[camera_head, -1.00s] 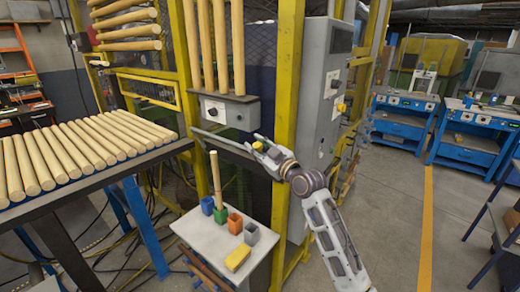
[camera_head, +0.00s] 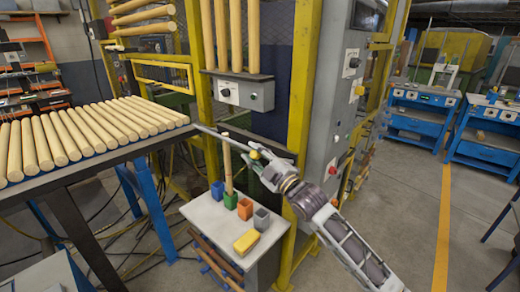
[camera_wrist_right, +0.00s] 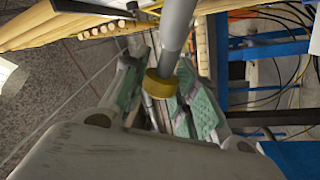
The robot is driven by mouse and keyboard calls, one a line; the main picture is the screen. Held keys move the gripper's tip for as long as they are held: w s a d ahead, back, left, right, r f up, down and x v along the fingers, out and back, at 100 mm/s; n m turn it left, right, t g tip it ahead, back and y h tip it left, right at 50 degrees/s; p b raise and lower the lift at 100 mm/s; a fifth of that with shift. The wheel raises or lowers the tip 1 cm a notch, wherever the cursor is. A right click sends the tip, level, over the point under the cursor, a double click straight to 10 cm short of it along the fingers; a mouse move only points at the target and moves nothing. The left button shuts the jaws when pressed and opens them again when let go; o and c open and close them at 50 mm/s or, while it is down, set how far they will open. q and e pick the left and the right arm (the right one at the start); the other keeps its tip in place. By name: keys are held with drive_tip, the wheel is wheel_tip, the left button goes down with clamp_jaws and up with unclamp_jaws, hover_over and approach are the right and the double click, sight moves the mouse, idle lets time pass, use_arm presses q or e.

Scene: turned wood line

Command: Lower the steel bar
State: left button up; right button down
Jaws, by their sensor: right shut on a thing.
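The steel bar (camera_head: 219,136) is a long, thin grey rod. In the head view it slants from upper left down to my right gripper (camera_head: 253,160), its far end near the corner of the dowel table. My right gripper is shut on the bar beside a yellow band or collar (camera_head: 254,154). In the right wrist view the bar (camera_wrist_right: 177,30) runs up from the yellow collar (camera_wrist_right: 162,83), between the green-padded fingers of my right gripper (camera_wrist_right: 168,100). The bar is in the air above the small cart. My left gripper is out of view.
A small cart (camera_head: 205,214) below holds blue, green, orange and grey cups and a yellow block (camera_head: 246,241). A wooden rod (camera_head: 228,165) stands in the green cup, close to the bar. A dowel table (camera_head: 90,165) is left. The yellow frame (camera_head: 303,80) and grey cabinet stand behind.

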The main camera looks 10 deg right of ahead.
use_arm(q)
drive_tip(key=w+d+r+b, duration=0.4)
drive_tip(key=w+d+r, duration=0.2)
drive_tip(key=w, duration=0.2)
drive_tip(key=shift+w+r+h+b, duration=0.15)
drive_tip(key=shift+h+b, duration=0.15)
use_arm(e)
wheel_tip(320, 180, down, 10)
drive_tip(key=s+a+n+y, duration=0.1)
drive_tip(key=a+n+y, duration=0.1)
drive_tip(key=n, duration=0.5)
drive_tip(key=shift+s+n+g+y, duration=0.25)
drive_tip(key=shift+n+g+y, duration=0.05)
drive_tip(key=shift+g, duration=0.1)
drive_tip(key=shift+f, duration=0.1)
drive_tip(key=c, duration=1.4)
unclamp_jaws()
drive_tip(key=shift+s, duration=0.1)
drive_tip(key=shift+v, duration=5.9)
